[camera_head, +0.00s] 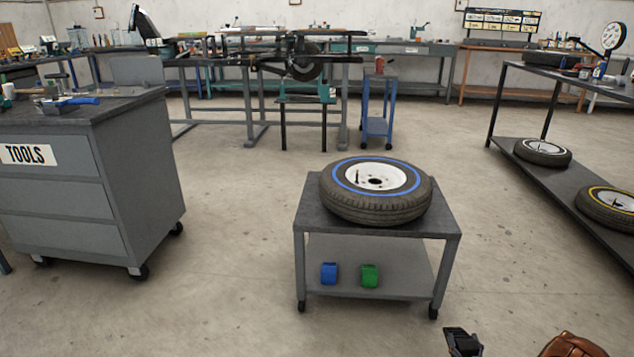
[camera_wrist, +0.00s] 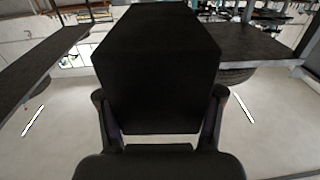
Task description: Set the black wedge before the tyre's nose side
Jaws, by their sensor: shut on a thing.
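My gripper (camera_wrist: 160,95) is shut on the black wedge (camera_wrist: 155,65), a dark block that fills the middle of the wrist view between the two fingers. In the head view a small black shape (camera_head: 463,342) shows at the bottom edge, right of the cart; I cannot tell whether it is the wedge or part of my gripper. The tyre (camera_head: 376,205), with a blue ring and white rim, lies flat on top of the grey cart (camera_head: 318,222). The held wedge is apart from this tyre. Which side is the tyre's nose side cannot be told.
A blue block (camera_head: 329,273) and a green block (camera_head: 369,275) sit on the cart's lower shelf. A tool cabinet (camera_head: 80,185) stands at left. A rack at right holds more tyres (camera_head: 542,152).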

